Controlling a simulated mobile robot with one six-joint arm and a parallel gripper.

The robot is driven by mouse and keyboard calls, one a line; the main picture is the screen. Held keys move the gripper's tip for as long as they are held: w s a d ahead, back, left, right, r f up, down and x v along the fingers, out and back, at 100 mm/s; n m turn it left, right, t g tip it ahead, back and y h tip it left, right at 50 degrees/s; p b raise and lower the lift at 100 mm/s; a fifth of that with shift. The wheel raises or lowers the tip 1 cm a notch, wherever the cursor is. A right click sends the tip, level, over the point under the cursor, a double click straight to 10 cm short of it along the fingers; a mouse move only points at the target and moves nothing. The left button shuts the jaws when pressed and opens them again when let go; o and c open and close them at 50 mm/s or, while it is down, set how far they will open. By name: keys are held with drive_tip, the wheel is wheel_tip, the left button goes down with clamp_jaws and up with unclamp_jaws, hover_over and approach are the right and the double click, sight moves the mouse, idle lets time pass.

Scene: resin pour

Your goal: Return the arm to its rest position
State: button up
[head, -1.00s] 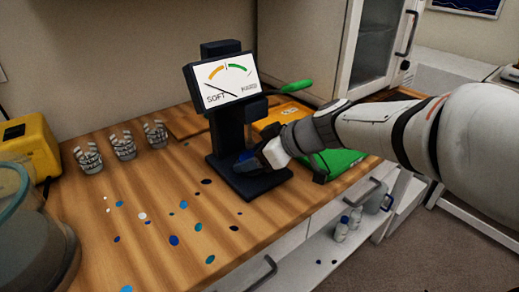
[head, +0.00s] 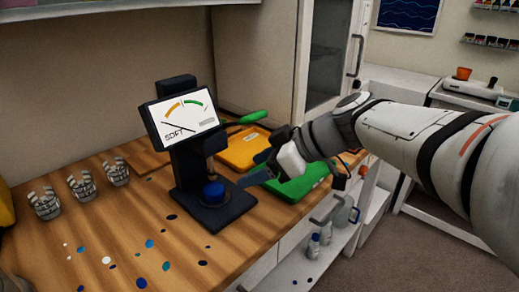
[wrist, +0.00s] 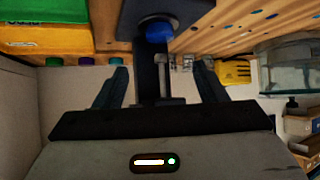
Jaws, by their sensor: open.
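My arm (head: 425,130) reaches in from the right in the head view. My gripper (head: 258,172) is over the worktop, just right of a black gauge stand (head: 188,165). In the wrist view my gripper (wrist: 162,80) has its two dark fingers spread apart with nothing held between them. A blue round piece (head: 213,190) sits on the base of the stand, apart from the fingers. The blue piece also shows at the top of the wrist view (wrist: 158,30). The stand's screen (head: 183,117) shows a dial with its needle toward SOFT.
An orange board (head: 242,150) and a green board (head: 305,184) lie beside and under my gripper. Several small cups (head: 82,186) stand at the left. Coloured spots dot the wooden worktop (head: 110,225). A cabinet (head: 325,50) stands behind. Open floor (head: 400,255) lies at the right.

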drive_tip(key=s+d+r+m+h+p, duration=0.1)
drive_tip(key=s+d+m+h+p, duration=0.4)
drive_tip(key=d+m+p, duration=0.2)
drive_tip(key=s+d+r+m+h+p, duration=0.1)
drive_tip(key=s+d+m+h+p, duration=0.4)
drive_tip(key=d+p, duration=0.5)
drive_tip(key=s+m, duration=0.1)
drive_tip(key=m, duration=0.1)
drive_tip(key=shift+d+m, duration=0.3)
drive_tip(key=shift+m, duration=0.1)
